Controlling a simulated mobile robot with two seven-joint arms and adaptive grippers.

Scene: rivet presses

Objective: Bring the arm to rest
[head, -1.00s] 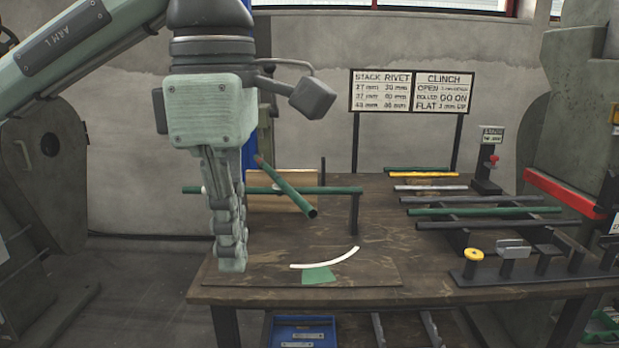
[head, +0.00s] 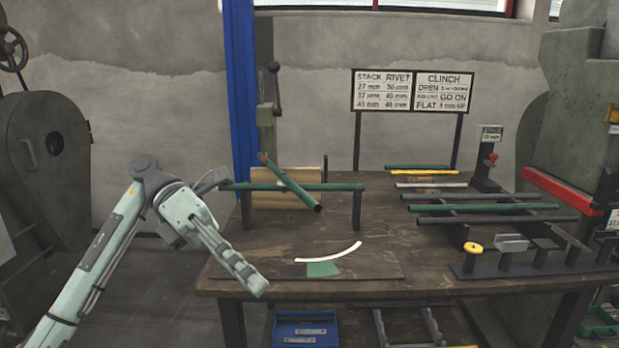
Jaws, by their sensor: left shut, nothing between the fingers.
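My left gripper (head: 256,287) is shut and empty. It points down and to the right, in front of the left front corner of the wooden table (head: 330,288) in the picture. My left arm (head: 105,240) comes up from the lower left, bends at a raised joint and slopes down to the gripper. I cannot tell whether the fingertips touch the table's edge. My right gripper is not in view.
A white curved strip (head: 330,255) and a green patch (head: 322,269) lie on the table. Green tubes (head: 335,187) rest on a stand behind. More rods (head: 485,208) lie on a rack at right. A blue bin (head: 305,330) sits below. Presses stand on both sides.

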